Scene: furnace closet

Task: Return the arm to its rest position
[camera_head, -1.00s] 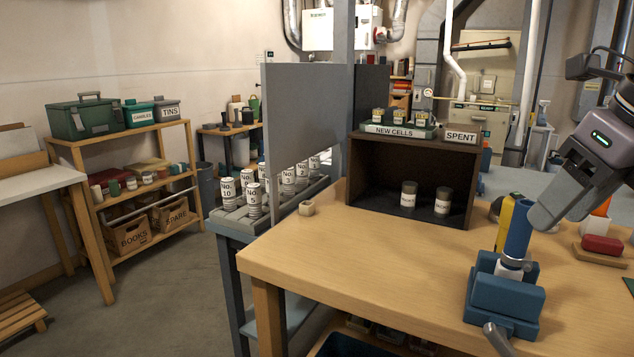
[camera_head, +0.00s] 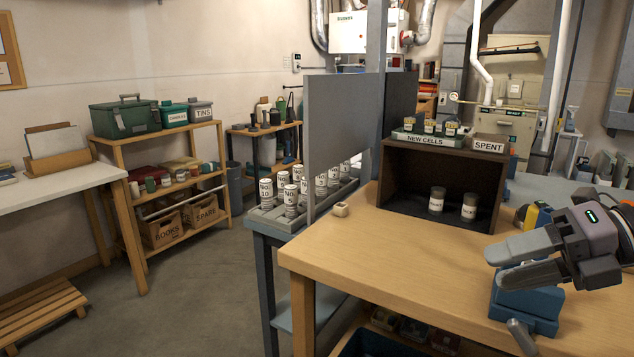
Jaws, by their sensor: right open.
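My right gripper (camera_head: 500,265) is at the right over the wooden workbench (camera_head: 400,258). Its two grey fingers point left and stand apart, with nothing between them. The arm comes in from the right edge. A blue vise (camera_head: 525,305) at the bench's front right shows below and behind the fingers, partly hidden by them. The blue tube and its white lower part are not visible here. My left gripper is not in view.
A dark open box (camera_head: 405,205) with two jars (camera_head: 437,200) stands on the bench, under the NEW CELLS tray (camera_head: 428,140). A yellow-and-blue item (camera_head: 533,216) is behind the gripper. A grey upright panel (camera_head: 340,135) rises left of the bench. The bench's left and middle are mostly clear.

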